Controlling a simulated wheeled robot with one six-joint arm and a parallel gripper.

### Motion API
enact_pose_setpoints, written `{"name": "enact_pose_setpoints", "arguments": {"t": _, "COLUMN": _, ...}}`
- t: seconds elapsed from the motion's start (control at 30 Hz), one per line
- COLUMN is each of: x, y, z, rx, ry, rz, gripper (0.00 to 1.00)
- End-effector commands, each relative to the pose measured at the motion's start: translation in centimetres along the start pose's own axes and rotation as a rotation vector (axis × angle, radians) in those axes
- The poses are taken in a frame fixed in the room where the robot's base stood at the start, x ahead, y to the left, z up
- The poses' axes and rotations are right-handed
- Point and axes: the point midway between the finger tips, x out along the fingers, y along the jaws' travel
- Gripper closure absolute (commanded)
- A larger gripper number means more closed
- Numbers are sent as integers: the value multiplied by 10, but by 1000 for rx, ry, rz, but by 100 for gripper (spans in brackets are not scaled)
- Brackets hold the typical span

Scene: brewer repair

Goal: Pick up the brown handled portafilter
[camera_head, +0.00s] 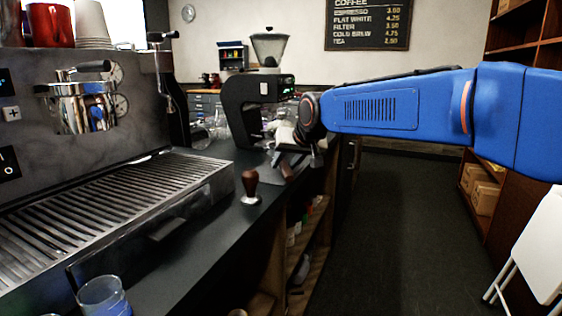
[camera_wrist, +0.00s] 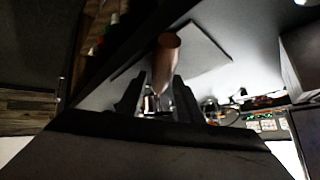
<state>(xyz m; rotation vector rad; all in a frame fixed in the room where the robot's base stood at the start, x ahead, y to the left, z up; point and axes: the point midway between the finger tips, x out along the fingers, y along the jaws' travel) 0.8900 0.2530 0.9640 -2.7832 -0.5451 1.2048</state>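The brown handle of a portafilter (camera_wrist: 166,62) shows in the wrist view, pointing up the picture, with shiny metal at its lower end. My gripper (camera_wrist: 157,92) has its two dark fingers apart, one on each side of the handle's lower part. A gap shows on the left side; I cannot tell whether the right finger touches. In the head view my gripper (camera_head: 284,160) is low over the counter's far right edge, and a small brown piece of the handle (camera_head: 287,171) shows just below it. The rest is hidden by my gripper.
A brown-handled tamper (camera_head: 250,186) stands upright on the dark counter (camera_head: 205,235), nearer than my gripper. The espresso machine (camera_head: 95,130) fills the left, with a black-handled portafilter (camera_head: 85,100) in it. A grinder (camera_head: 255,105) stands behind. A glass (camera_head: 103,296) is at the near edge.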

Motion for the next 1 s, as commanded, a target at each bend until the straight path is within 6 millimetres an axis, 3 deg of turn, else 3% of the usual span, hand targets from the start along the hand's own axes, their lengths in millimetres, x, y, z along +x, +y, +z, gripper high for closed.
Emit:
{"name": "enact_pose_setpoints", "arguments": {"t": 0.2, "x": 1, "y": 0, "z": 0, "rx": 0, "ry": 1, "rz": 0, "gripper": 67}}
{"name": "enact_pose_setpoints", "arguments": {"t": 0.33, "x": 1, "y": 0, "z": 0, "rx": 0, "ry": 1, "rz": 0, "gripper": 98}}
{"name": "enact_pose_setpoints", "arguments": {"t": 0.37, "x": 1, "y": 0, "z": 0, "rx": 0, "ry": 1, "rz": 0, "gripper": 100}}
{"name": "enact_pose_setpoints", "arguments": {"t": 0.77, "x": -3, "y": -1, "z": -5, "rx": 0, "ry": 4, "rz": -1, "gripper": 100}}
{"name": "enact_pose_setpoints", "arguments": {"t": 1.0, "x": -28, "y": -8, "z": -30, "rx": 0, "ry": 6, "rz": -1, "gripper": 100}}
